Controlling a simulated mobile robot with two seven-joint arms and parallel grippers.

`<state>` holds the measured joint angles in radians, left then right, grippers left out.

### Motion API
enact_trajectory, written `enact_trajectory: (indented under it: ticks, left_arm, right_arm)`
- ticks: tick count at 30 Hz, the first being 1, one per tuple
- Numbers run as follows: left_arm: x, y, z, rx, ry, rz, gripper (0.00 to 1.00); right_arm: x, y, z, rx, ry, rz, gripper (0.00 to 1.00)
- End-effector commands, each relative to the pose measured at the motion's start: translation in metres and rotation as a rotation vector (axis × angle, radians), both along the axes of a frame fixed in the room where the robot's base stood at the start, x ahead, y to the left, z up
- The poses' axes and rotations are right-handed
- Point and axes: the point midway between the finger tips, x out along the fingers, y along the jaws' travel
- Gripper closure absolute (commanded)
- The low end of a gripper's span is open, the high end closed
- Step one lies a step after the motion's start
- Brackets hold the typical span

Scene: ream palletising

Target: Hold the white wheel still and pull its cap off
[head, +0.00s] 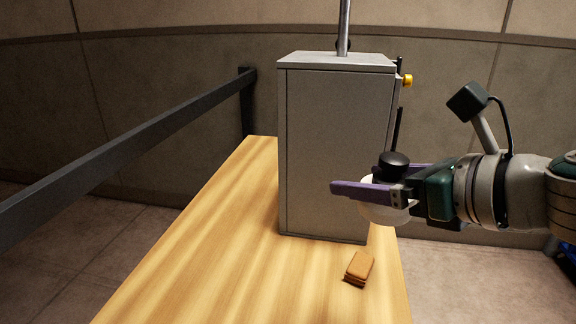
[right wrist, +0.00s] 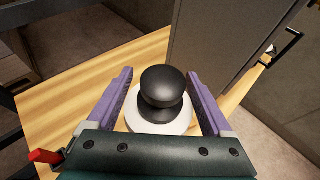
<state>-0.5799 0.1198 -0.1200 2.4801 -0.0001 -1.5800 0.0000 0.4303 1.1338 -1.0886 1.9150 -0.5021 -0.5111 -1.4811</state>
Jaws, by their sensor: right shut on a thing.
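The white wheel (head: 386,214) is a round white disc held above the right edge of the wooden table. Its black knob-shaped cap (head: 394,164) stands on top of it, and the two are together. In the right wrist view the cap (right wrist: 162,88) sits centred over the white wheel (right wrist: 158,124). My right gripper (head: 372,180) has purple fingers on either side of the wheel and is shut on it. In the right wrist view the cap hides the middle of the wheel. My left gripper is not in view.
A tall grey cabinet (head: 334,150) stands on the wooden table (head: 200,260), just left of my right gripper. A small brown block (head: 359,268) lies near the table's right edge. A dark rail (head: 130,145) runs along the left. The table's front left is clear.

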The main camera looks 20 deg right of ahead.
Motion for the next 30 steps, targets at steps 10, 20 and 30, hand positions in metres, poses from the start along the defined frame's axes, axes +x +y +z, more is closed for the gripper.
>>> enact_trajectory:
  ticks: [10, 20, 30]
  left_arm:
    - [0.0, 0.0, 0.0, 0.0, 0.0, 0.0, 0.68]
    - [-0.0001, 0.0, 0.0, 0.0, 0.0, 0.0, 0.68]
    - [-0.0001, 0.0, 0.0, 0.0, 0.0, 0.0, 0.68]
  right_arm:
    - [0.0002, 0.0002, 0.0001, 0.001, -0.001, 0.0, 0.58]
    - [0.0001, 0.0002, -0.0002, 0.001, 0.0, 0.0, 0.95]
    - [0.0001, 0.0001, -0.0002, 0.001, 0.0, 0.0, 1.0]
